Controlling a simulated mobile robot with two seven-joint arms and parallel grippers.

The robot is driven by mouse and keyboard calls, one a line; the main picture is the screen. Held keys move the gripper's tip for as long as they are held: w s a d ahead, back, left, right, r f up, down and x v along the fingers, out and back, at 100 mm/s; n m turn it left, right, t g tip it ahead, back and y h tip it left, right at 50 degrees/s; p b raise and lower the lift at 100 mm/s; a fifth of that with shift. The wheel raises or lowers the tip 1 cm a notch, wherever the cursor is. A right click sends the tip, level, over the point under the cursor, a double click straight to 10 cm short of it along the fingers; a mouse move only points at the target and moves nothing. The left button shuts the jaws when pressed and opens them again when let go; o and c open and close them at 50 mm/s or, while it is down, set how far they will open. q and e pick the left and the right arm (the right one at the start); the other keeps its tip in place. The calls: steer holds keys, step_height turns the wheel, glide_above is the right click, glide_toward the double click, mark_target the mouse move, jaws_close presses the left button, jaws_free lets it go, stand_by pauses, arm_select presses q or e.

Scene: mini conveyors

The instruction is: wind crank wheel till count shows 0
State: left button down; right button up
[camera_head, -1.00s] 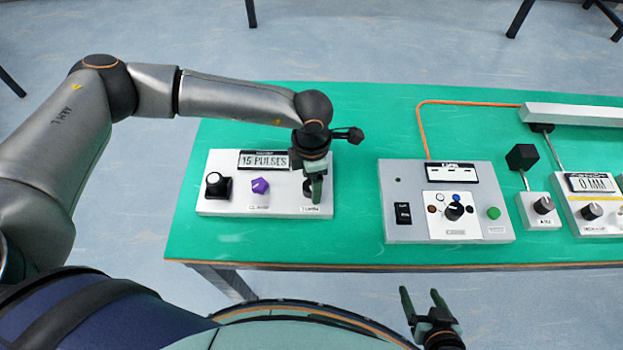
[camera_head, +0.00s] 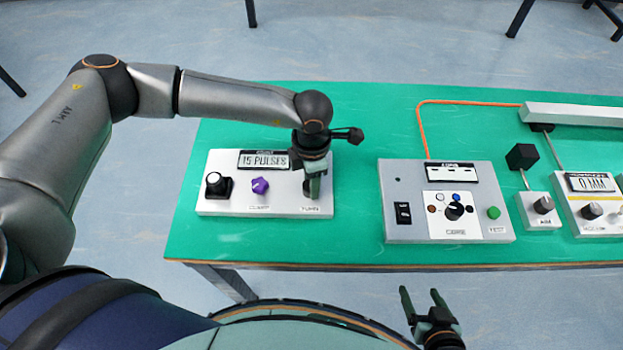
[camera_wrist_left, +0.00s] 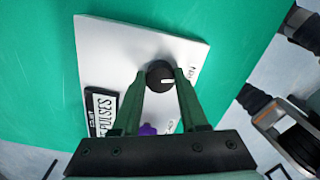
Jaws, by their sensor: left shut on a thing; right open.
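The white control box (camera_head: 225,206) lies at the left of the green table, and its display (camera_head: 263,160) reads "15 PULSES". My left gripper (camera_head: 314,190) points down at the box's right end. In the left wrist view, my left gripper (camera_wrist_left: 168,82) is shut on a black round knob (camera_wrist_left: 160,75) with a white mark, one finger on each side. In the head view the knob is mostly hidden behind the fingers; the label below it seems to read "TURN". My right gripper (camera_head: 424,305) is open and empty in front of the table's edge.
A purple star-shaped knob (camera_head: 260,186) and a black knob (camera_head: 216,184) sit on the same box. A second panel (camera_head: 445,237) with a dial, switch and green button stands to the right. Further right are smaller units, one display (camera_head: 591,183) showing 0.

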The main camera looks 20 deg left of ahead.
arm_select(q)
steer(key=shift+n, duration=0.3)
arm_select(e)
steer(key=shift+f, duration=0.15)
arm_select(q)
steer(key=n+b, duration=0.1)
steer(key=n, duration=0.1)
steer(key=shift+f+n, duration=0.1)
steer(key=shift+n, duration=0.2)
steer(key=shift+n+b, duration=0.35)
steer(key=shift+n, duration=0.55)
steer(key=shift+w+a+n, duration=0.1)
steer(key=shift+n, duration=0.8)
steer(key=shift+n+b, duration=0.45)
steer(key=shift+n, duration=1.35)
arm_select(e)
steer(key=shift+w+a+f, duration=0.4)
steer(key=shift+a+f, duration=0.2)
steer(key=shift+f, duration=0.1)
arm_select(q)
steer(key=shift+c, duration=2.2)
jaws_free()
arm_select(e)
steer(key=shift+d, duration=0.15)
